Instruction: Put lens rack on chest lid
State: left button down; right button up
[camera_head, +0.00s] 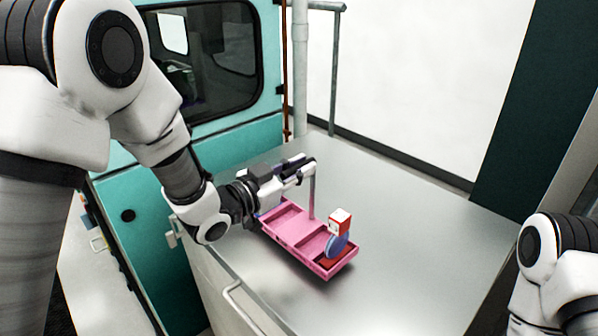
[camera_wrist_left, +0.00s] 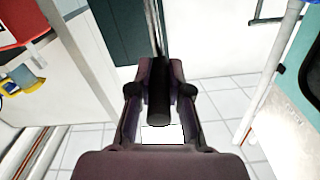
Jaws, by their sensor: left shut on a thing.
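The lens rack is a pink tray (camera_head: 287,233) with compartments and an upright grey post (camera_head: 312,197). It is over the grey metal chest lid (camera_head: 420,235), near its left edge; I cannot tell whether it touches the lid. A blue disc (camera_head: 336,246) and a red and white box (camera_head: 340,221) are at its near right end. My left gripper (camera_head: 303,169) is shut at the top of the post. In the left wrist view the fingers (camera_wrist_left: 158,92) close around a dark bar. My right gripper is out of view; only part of that arm shows at lower right.
The lid is clear behind and to the right of the rack. A teal cabinet (camera_head: 125,185) with a dark window stands at the left. A pale vertical pipe (camera_head: 300,65) and a rail (camera_head: 335,75) stand behind the lid. A handle (camera_head: 243,308) is on the chest's front.

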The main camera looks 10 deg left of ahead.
pick_arm(q)
jog(key=shift+f, duration=0.75)
jog(key=shift+a+f, duration=0.1)
jog(key=shift+f, duration=0.25)
jog(key=c, duration=1.1)
grip_release()
